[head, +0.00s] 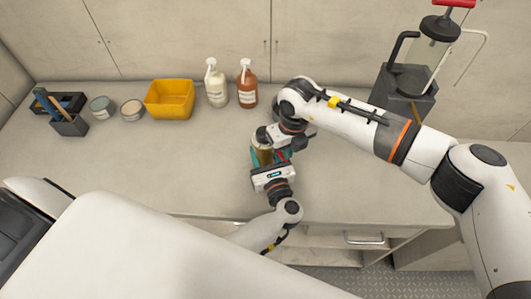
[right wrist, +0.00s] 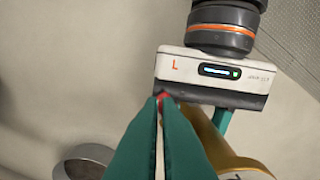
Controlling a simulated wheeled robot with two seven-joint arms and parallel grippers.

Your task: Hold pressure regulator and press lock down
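The pressure regulator (head: 263,154), a brass-coloured body, is near the middle of the counter, mostly hidden by my grippers. Its tan side (right wrist: 222,148) shows behind the fingers in the right wrist view. My left gripper (head: 262,158) reaches it from the front, its teal fingers around the body. My right gripper (head: 278,152) comes in from above and behind; its teal fingers (right wrist: 160,102) are together. A small red part (right wrist: 164,96), perhaps the lock, shows at their tips; contact is unclear. A grey round rim (right wrist: 85,160) shows at lower left.
A yellow bin (head: 169,99), white bottle (head: 216,84), brown bottle (head: 247,86), two tins (head: 132,110) and a dark tool holder (head: 69,125) line the back left. A dark pump-like device (head: 404,82) stands back right. Counter left of the grippers is clear.

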